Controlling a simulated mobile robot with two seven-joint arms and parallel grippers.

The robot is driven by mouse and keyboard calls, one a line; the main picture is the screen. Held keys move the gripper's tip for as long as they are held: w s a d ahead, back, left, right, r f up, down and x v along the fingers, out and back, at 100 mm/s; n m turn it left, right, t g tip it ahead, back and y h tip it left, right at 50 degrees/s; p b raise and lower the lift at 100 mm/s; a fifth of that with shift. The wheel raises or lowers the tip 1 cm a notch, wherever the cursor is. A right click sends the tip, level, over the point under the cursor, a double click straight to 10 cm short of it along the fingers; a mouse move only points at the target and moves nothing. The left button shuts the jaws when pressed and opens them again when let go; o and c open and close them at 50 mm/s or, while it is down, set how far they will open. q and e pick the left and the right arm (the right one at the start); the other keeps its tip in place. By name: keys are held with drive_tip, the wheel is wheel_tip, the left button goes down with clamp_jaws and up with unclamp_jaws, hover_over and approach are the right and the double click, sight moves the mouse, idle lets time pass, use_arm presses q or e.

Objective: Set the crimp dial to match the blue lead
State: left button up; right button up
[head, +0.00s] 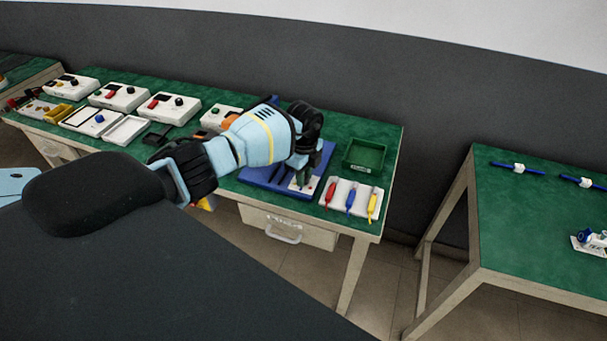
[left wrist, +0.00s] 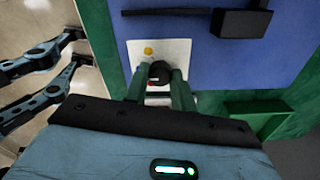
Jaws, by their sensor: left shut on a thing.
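My left gripper (head: 303,180) reaches down over the blue crimping station (head: 262,177) on the green bench. In the left wrist view its green fingers (left wrist: 161,88) are shut on the dark round crimp dial (left wrist: 160,70). The dial sits on a white plate (left wrist: 176,50) with a yellow dot (left wrist: 148,51) near it; other marks on the plate are mostly hidden by the fingers. The blue lead (head: 350,201) lies in a white tray, between the red lead (head: 330,193) and the yellow lead (head: 372,206). My right gripper is not seen.
A green bin (head: 364,155) stands behind the leads. Several white pump units, such as one with a red part (head: 168,107), line the bench to the left. A second green table (head: 520,220) stands at the right, across a floor gap.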

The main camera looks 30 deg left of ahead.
use_arm(q)
drive_tip(key=shift+w+r, duration=0.1)
drive_tip(key=shift+r, duration=0.05)
drive_tip(key=o, duration=1)
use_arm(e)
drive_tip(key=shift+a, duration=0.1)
use_arm(q)
wheel_tip(320, 180, up, 7)
drive_tip(key=shift+f+p, duration=0.2)
drive_tip(key=shift+p, duration=0.3)
drive_tip(key=shift+r, duration=0.55)
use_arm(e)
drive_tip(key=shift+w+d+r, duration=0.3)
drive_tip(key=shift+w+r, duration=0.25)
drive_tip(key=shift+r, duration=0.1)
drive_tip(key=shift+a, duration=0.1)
